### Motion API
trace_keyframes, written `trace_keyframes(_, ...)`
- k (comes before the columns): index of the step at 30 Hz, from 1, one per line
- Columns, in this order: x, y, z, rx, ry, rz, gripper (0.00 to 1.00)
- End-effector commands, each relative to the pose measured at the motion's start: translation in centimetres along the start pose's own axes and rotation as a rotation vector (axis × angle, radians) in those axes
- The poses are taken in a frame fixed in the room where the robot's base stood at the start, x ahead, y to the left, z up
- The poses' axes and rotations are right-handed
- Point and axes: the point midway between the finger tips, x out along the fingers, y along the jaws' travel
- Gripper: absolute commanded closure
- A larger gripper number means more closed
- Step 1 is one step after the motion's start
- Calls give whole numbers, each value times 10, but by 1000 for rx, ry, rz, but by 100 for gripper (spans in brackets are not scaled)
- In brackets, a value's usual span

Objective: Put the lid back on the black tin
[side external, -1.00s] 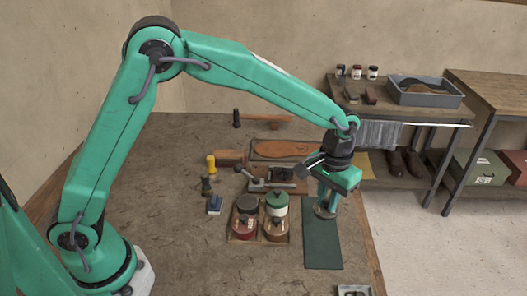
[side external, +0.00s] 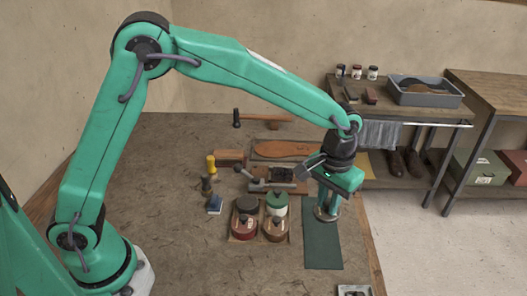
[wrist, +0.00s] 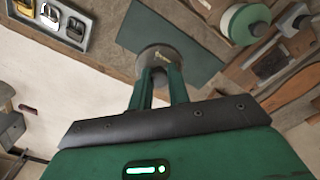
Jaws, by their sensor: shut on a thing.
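My gripper (side external: 327,207) points down over the dark green mat (side external: 322,250), right of the tins. It is shut on a round grey-brown lid (wrist: 172,66) with a small gold mark. The lid also shows at the fingertips in the side view (side external: 325,217). Whether it is clear of the mat or touching something under it, I cannot tell.
Behind the tins are a clamp-like tool (side external: 258,183), a leather sole (side external: 285,149) and a hammer (side external: 262,122). A tray of buckles (wrist: 52,22) is near the bench edge. The bench's left part is clear.

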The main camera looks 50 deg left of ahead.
Motion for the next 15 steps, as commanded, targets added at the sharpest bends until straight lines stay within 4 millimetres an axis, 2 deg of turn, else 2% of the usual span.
trace_keyframes(5,-1,-21,1,-47,-1,0,100)
trace_keyframes(8,-1,-42,3,-95,-2,-1,100)
trace_keyframes(15,0,-110,19,-259,-3,-1,100)
